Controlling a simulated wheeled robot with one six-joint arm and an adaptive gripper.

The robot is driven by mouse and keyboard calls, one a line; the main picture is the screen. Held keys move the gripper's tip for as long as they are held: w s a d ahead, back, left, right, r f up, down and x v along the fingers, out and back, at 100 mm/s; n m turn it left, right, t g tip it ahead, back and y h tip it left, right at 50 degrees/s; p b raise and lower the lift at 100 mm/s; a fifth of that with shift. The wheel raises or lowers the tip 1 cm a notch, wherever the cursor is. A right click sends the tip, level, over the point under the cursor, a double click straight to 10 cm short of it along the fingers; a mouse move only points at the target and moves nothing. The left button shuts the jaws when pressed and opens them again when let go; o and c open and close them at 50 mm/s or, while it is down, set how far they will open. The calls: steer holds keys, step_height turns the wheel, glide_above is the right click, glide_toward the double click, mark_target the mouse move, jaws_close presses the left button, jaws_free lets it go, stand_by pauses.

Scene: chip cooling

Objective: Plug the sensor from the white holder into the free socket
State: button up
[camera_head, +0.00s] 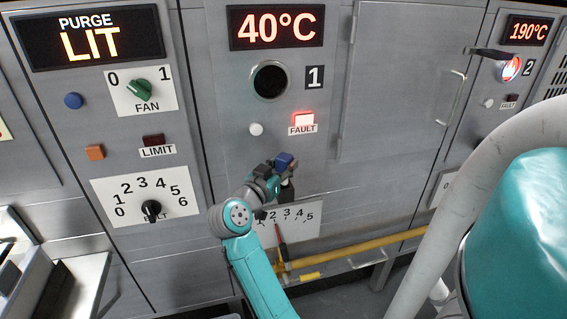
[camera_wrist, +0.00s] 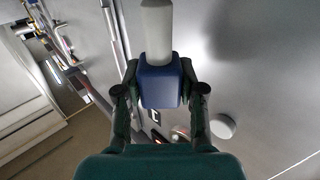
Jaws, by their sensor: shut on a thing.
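My gripper (camera_head: 279,172) is in front of the panel, below the FAULT lamp. It is shut on the sensor, which has a blue body (camera_head: 287,160). In the wrist view the blue sensor (camera_wrist: 160,87) sits between the two fingers of my gripper (camera_wrist: 159,70), its pale cylindrical end (camera_wrist: 157,30) pointing away to the top. The free socket (camera_head: 270,81) is a dark round hole left of the label 1, above my gripper and apart from the sensor. I cannot make out the white holder.
A white button (camera_head: 256,129) and a lit red FAULT lamp (camera_head: 304,119) are below socket 1. A dial plate (camera_head: 300,222) is partly behind my arm. A yellow rail (camera_head: 370,245) runs low along the panel. A door handle (camera_head: 452,97) stands out at right.

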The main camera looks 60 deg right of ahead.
mark_target(283, 185)
steer(key=shift+f, duration=2.15)
steer(key=o, duration=1.3)
steer(key=shift+c, duration=0.2)
steer(key=shift+a, duration=0.1)
steer(key=a, duration=1.1)
steer(key=shift+w+a, duration=0.4)
steer(key=shift+w, duration=0.05)
steer(key=shift+s, duration=0.1)
